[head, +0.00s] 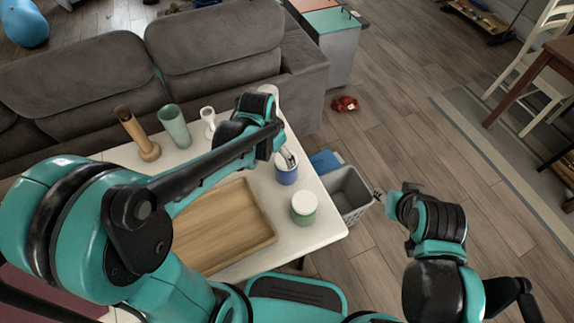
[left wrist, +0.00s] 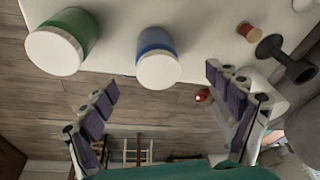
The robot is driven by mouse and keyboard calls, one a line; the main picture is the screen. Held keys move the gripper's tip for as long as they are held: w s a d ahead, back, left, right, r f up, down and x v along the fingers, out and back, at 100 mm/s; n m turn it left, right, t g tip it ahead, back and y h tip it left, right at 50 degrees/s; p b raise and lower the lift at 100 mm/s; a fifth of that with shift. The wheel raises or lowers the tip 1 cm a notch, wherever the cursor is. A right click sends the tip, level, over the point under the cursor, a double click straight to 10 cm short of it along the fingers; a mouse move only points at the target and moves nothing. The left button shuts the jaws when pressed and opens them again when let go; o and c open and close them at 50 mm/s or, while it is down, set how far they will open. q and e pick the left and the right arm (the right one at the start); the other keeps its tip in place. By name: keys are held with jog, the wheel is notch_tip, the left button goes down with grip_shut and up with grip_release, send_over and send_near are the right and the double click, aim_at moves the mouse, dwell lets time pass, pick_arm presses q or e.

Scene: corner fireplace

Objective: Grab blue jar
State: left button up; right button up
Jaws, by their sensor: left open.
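The blue jar (head: 287,178) with a white lid stands on the white table, near its right edge. My left gripper (head: 288,157) is over its far side in the head view and partly covers the lid. In the left wrist view the blue jar (left wrist: 157,50) lies just beyond and between the spread fingers of my open, empty left gripper (left wrist: 161,80). No finger clearly touches it. My right gripper (head: 379,196) is off to the right, past the table edge, too small to tell if open.
A green jar (head: 304,213) with a white lid stands close to the blue one. A wooden tray (head: 262,236) lies to its left. Several vases, one of them pale green (head: 175,127), stand further back. A grey bin (head: 349,190) is beside the table.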

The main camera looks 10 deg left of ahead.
aim_at(283, 160)
pick_arm(q)
jog(key=shift+m+g, duration=0.6)
jog(key=shift+m, duration=0.2)
jog(key=f, duration=0.1)
jog(key=w+d+f, duration=0.1)
jog(key=w+f+p, duration=0.1)
jog(key=shift+w+d+f, duration=0.25)
jog(key=shift+f, duration=0.05)
notch_tip(283, 160, down, 3)
jog(key=shift+w+d+r+b, duration=0.1)
jog(key=shift+w+d+b, duration=0.05)
jog(key=shift+b, duration=0.45)
jog(key=f+b, duration=0.1)
jog(key=f, duration=0.2)
jog(key=f+b, duration=0.1)
jog(key=f, duration=0.1)
jog(key=shift+w+d+f+b, duration=0.1)
jog(key=shift+w+d+b, duration=0.2)
jog(key=shift+b, duration=0.05)
jog(key=shift+c, duration=0.6)
jog(key=c, duration=1.3)
